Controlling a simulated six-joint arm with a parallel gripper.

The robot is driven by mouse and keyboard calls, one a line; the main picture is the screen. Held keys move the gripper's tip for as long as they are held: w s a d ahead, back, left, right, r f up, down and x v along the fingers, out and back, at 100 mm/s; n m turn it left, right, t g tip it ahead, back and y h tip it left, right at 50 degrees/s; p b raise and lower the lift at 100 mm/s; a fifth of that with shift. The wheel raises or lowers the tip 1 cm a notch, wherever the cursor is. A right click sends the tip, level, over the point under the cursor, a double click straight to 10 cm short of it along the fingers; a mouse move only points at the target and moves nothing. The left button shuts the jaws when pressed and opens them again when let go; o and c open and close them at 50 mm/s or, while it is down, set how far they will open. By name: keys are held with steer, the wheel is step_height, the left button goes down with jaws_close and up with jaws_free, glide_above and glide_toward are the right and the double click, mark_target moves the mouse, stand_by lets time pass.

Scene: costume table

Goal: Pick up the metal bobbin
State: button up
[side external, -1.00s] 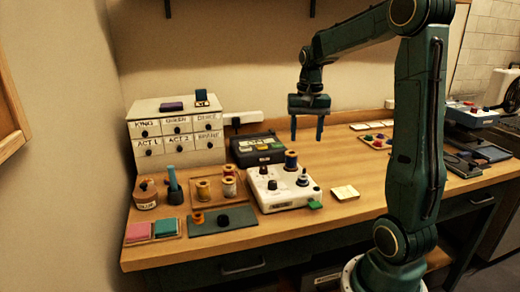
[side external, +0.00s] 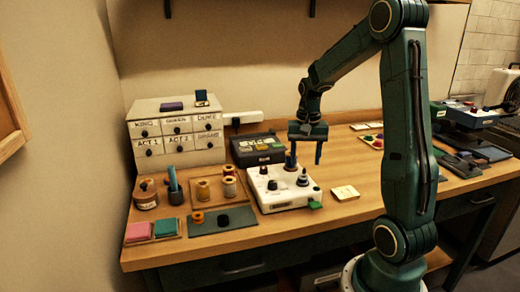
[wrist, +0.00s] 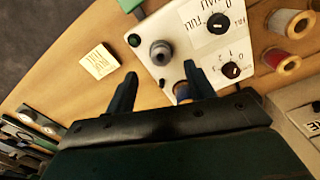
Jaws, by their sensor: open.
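A grey, metallic, round-topped piece, which looks like the metal bobbin (side external: 302,180), stands upright at the right of the white device (side external: 277,203). In the wrist view the bobbin (wrist: 160,53) is seen from above, just beyond my fingertips. My gripper (side external: 306,164) is open and empty, pointing down above the device; its two fingers also show in the wrist view (wrist: 160,72). A blue spool (wrist: 181,91) is partly hidden behind the right finger in the wrist view. The fingers look apart from the bobbin.
Table right of the note is clear.

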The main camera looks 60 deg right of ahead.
steer(key=shift+f, duration=0.5)
steer(key=shift+f, duration=0.1)
steer(key=shift+w+d+f, duration=0.1)
steer(key=shift+f, duration=2.35)
steer(key=c, duration=1)
steer(key=shift+r, duration=0.1)
steer(key=shift+c, duration=0.2)
step_height(320, 180, up, 20)
